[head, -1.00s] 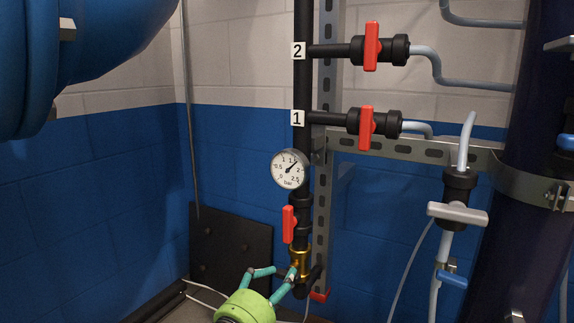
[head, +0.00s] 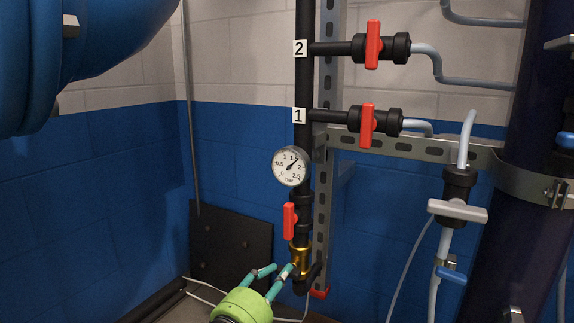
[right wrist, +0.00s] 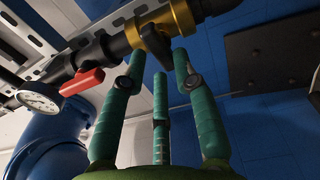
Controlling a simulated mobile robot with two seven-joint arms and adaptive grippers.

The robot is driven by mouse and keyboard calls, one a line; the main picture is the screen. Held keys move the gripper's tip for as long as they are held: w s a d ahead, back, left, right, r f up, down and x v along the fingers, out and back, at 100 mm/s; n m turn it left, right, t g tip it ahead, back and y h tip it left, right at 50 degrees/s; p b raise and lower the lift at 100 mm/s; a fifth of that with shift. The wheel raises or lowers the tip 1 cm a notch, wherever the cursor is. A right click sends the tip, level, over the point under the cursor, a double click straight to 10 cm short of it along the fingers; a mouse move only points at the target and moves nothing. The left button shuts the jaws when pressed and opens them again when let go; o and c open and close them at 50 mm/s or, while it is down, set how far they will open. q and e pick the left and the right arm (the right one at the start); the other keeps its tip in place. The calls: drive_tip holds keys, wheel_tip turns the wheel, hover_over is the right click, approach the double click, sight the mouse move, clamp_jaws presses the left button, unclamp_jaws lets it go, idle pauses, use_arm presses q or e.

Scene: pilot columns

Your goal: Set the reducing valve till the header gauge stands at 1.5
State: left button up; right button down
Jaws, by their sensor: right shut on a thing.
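The header gauge (head: 291,167) is a round white dial marked in bar on the black vertical pipe. Its needle points up and right, seemingly a little past 1.5 toward 2. The reducing valve (head: 301,258) is a brass body lower on that pipe; in the right wrist view its brass (right wrist: 177,19) shows with a dark knob (right wrist: 153,40) below it. My right gripper (head: 283,267), green with teal fingers, reaches the valve from the lower left. Its fingers (right wrist: 160,66) are shut around the dark knob, which they partly hide. My left gripper is not in view.
A red-handled valve (head: 290,220) sits between gauge and brass valve. Red-handled branch valves 1 (head: 367,125) and 2 (head: 373,45) stand above. A slotted steel upright (head: 322,220) runs close behind the pipe. A large blue vessel (head: 100,50) fills the upper left.

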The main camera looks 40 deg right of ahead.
drive_tip(key=shift+s+d+f+m+g, duration=0.15)
drive_tip(key=shift+s+d+g, duration=0.1)
drive_tip(key=shift+d, duration=0.15)
drive_tip(key=shift+s+d+f+m+g, duration=0.1)
drive_tip(key=shift+s+d+m+g, duration=0.1)
drive_tip(key=shift+d, duration=0.2)
drive_tip(key=shift+r+m+b, duration=0.15)
drive_tip(key=shift+m+b, duration=0.35)
drive_tip(key=shift+m, duration=0.95)
drive_tip(key=shift+s, duration=0.1)
drive_tip(key=c, duration=1.2)
unclamp_jaws()
drive_tip(key=shift+d, duration=0.1)
drive_tip(key=shift+o, duration=0.6)
drive_tip(key=shift+d, duration=0.2)
drive_tip(key=shift+c, duration=0.4)
